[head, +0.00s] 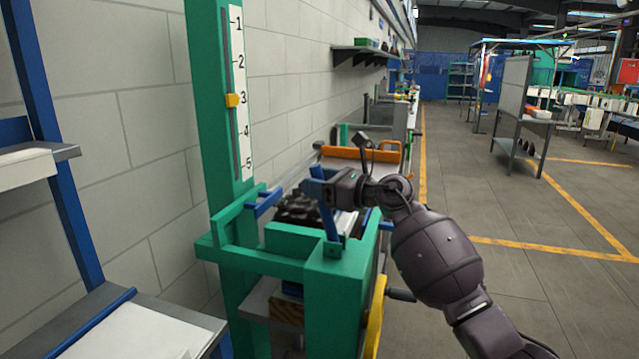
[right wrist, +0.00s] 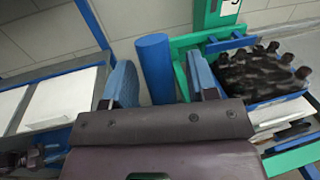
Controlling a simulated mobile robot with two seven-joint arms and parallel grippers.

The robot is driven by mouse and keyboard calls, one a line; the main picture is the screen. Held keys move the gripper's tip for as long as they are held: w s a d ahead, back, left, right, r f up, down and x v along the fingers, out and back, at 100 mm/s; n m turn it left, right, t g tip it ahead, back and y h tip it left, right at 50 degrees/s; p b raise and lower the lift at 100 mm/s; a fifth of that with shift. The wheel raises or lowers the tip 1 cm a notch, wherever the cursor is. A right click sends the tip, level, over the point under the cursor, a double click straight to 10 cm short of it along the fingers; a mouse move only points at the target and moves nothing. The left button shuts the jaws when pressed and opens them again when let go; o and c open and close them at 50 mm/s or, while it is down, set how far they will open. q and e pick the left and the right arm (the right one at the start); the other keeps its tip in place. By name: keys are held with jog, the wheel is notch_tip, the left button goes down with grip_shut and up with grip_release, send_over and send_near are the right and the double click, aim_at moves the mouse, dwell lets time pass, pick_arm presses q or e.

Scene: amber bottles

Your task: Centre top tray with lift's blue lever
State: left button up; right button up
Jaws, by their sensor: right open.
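The lift's blue lever (head: 329,222) rises from the near corner of the green lift frame (head: 335,290). In the right wrist view the lever (right wrist: 154,65) is a blue cylinder between the spread fingers of my right gripper (right wrist: 158,68), with gaps on both sides. In the head view my right gripper (head: 322,186) is at the lever's upper part and partly hides it. The top tray (right wrist: 284,97) holds several dark bottles (right wrist: 252,72). In the head view the bottles (head: 297,208) are partly hidden by the frame and gripper.
A yellow pointer (head: 233,100) stands near 3 on the scale (head: 239,60). A yellow handwheel (head: 376,315) is on the lift's near right side. Shelves with white sheets (head: 130,335) stand at the left. The floor to the right (head: 530,210) is open.

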grip_shut()
jog(key=shift+f, duration=0.1)
jog(key=shift+s+d+f+y+b, duration=0.1)
jog(key=shift+d+f+y+b, duration=0.1)
jog(key=shift+d+y+b, duration=0.35)
pick_arm(q)
notch_tip(320, 180, down, 8)
jog(key=g+b, duration=0.1)
jog(key=b, duration=0.7)
jog(key=shift+s+f, duration=0.15)
jog(key=shift+s, duration=0.1)
pick_arm(e)
jog(key=s+d+m+t+y, duration=0.2)
jog(key=d+t+y, duration=0.2)
jog(key=d, duration=0.3)
jog(key=shift+s+d+f, duration=0.2)
jog(key=shift+s+d, duration=0.1)
jog(key=shift+d, duration=0.1)
pick_arm(q)
jog(key=shift+w+d, duration=0.1)
pick_arm(e)
jog(key=shift+y, duration=0.25)
